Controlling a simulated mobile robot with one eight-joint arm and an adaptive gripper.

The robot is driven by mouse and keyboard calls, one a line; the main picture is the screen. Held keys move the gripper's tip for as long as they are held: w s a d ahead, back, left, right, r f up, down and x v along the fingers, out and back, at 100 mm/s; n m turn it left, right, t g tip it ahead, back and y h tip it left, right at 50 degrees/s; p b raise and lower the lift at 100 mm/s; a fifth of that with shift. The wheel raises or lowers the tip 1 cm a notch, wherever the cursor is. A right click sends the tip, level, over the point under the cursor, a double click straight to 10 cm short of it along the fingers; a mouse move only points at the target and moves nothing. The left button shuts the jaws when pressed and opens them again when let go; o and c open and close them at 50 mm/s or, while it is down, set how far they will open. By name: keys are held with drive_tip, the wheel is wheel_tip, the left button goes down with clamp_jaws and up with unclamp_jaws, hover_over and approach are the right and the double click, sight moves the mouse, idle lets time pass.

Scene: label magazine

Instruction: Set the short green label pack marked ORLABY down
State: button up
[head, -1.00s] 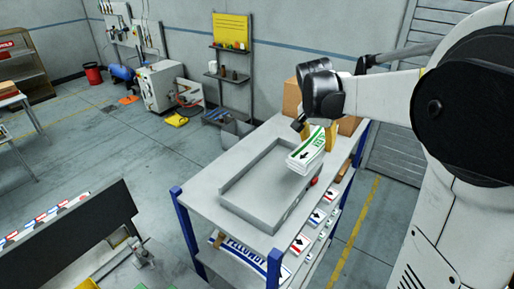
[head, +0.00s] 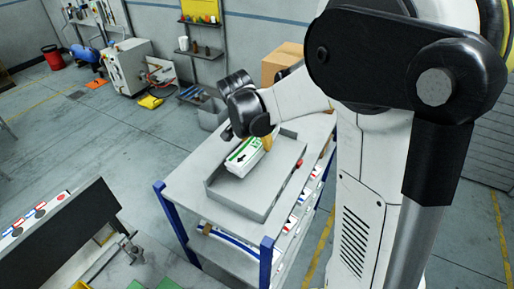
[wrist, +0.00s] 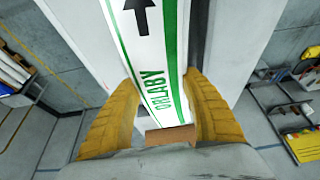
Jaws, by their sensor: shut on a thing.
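The green-and-white label pack (head: 245,155) has a black arrow on it, and ORLABY in green shows on the pack in the wrist view (wrist: 150,62). My gripper (head: 256,137) is shut on it, with the yellow fingers on either side of the pack in the wrist view (wrist: 166,115). The pack is over or in the grey tray (head: 255,208) on top of the shelf cart (head: 185,195). I cannot tell whether its underside touches the tray floor. The gripper hides the pack's far end.
Lower shelves hold more label packs. A black panel (head: 65,235) with labels stands at the lower left. The tray's front part is bare, and the floor left of the cart is open.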

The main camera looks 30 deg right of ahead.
wheel_tip(320, 180, down, 4)
drive_tip(key=shift+w+r+p, duration=0.15)
drive_tip(key=shift+p, duration=0.2)
drive_tip(key=shift+s, duration=0.2)
drive_tip(key=shift+b, duration=0.3)
drive_tip(key=o, duration=1.4)
drive_tip(key=shift+w, duration=0.1)
